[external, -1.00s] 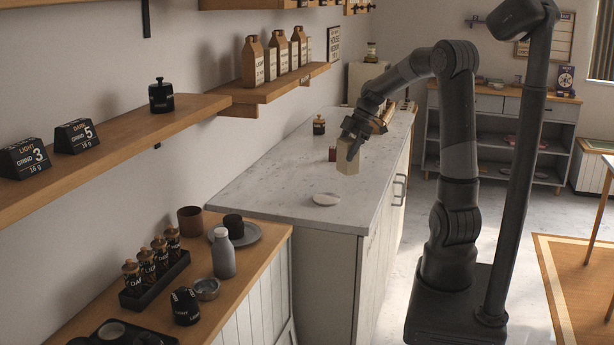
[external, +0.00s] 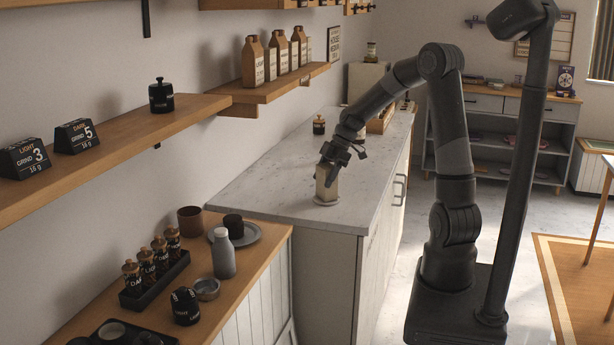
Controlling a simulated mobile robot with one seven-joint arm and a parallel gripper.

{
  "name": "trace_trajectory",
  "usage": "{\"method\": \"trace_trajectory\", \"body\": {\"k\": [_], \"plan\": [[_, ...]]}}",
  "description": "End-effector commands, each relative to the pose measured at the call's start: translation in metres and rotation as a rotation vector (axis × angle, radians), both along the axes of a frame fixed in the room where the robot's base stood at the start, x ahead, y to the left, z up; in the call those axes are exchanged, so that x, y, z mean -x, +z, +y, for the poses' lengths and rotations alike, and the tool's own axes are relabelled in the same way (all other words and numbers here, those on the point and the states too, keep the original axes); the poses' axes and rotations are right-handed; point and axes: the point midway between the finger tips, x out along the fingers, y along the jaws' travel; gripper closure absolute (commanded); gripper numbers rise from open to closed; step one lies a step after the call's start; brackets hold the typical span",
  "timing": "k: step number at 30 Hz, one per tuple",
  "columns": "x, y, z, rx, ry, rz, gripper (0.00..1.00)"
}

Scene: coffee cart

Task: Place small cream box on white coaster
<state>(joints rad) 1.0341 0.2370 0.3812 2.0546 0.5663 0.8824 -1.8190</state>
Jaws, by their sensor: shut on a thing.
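The small cream box (external: 327,190) stands roughly upright at the white coaster (external: 326,203) on the pale counter. Only the coaster's rim shows below the box. I cannot tell whether the box's underside touches the coaster or hangs just above it. My gripper (external: 329,178) is shut on the upper part of the box, and its fingers hide some of it.
The pale counter (external: 262,187) is clear around the coaster. A small dark jar (external: 319,125) stands farther back by the wall. A wooden shelf (external: 283,85) with paper bags overhangs the left side. A grey bottle (external: 223,254) stands on the nearer wooden counter.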

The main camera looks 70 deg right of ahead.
Motion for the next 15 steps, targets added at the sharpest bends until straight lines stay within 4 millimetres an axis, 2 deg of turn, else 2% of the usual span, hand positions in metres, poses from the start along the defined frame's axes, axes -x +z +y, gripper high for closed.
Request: {"method": "trace_trajectory", "body": {"k": [4, 5, 12, 15], "plan": [[-0.0001, -0.0027, 0.0001, -0.001, 0.0, 0.001, 0.65], [-0.0001, -0.0032, 0.0002, -0.001, 0.0, 0.001, 0.39], [0.0, -0.0026, 0.0, 0.0, 0.0, 0.0, 0.2], [0.0, -0.0026, 0.0, 0.0, 0.0, 0.0, 0.18]]}}
